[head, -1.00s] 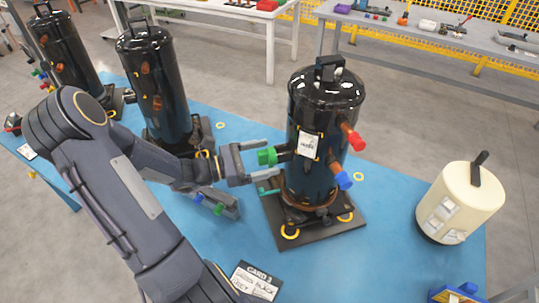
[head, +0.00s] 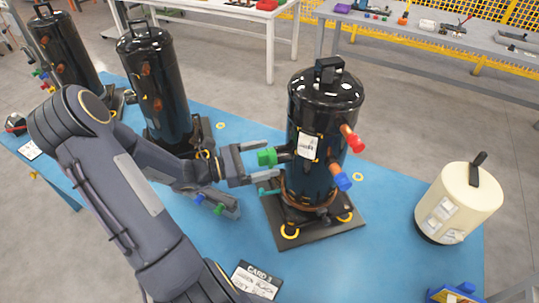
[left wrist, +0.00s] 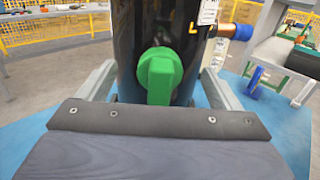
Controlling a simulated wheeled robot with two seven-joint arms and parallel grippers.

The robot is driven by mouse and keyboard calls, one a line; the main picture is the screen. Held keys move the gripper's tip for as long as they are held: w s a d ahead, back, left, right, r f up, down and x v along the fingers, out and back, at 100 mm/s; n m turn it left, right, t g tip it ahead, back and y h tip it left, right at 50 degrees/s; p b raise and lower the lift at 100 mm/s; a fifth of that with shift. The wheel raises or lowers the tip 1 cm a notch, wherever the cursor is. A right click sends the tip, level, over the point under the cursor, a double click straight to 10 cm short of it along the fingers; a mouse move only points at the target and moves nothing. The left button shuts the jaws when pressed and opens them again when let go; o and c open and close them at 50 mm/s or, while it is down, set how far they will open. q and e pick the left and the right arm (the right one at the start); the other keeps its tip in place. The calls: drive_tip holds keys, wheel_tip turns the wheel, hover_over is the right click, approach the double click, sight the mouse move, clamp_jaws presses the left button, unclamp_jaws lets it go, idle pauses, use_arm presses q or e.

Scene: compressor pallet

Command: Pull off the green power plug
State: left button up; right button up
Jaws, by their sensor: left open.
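The green power plug (head: 267,157) sits on the left side of the nearest black compressor (head: 318,180). In the left wrist view the green plug (left wrist: 159,75) shows as a round cap with a block hanging below, in front of the black cylinder. My left gripper (head: 265,163) is open, its fingers reaching to either side of the plug. In the left wrist view a finger shows on each side with gaps to the plug. No contact is visible. My right gripper is not in view.
A red cap (head: 355,142) and a blue cap (head: 342,181) stick out of the compressor's right side. Two more black compressors stand at the back left. A cream canister (head: 460,205) stands at right. A printed card (head: 256,281) lies at the front of the blue table.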

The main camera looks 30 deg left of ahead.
sight(258, 160)
use_arm(q)
drive_tip(key=c, duration=1.8)
drive_tip(key=shift+o, duration=0.2)
drive_tip(key=shift+s+a, duration=0.1)
drive_tip(key=shift+a, duration=0.05)
drive_tip(key=shift+p+v, duration=0.85)
drive_tip(key=shift+v, duration=2)
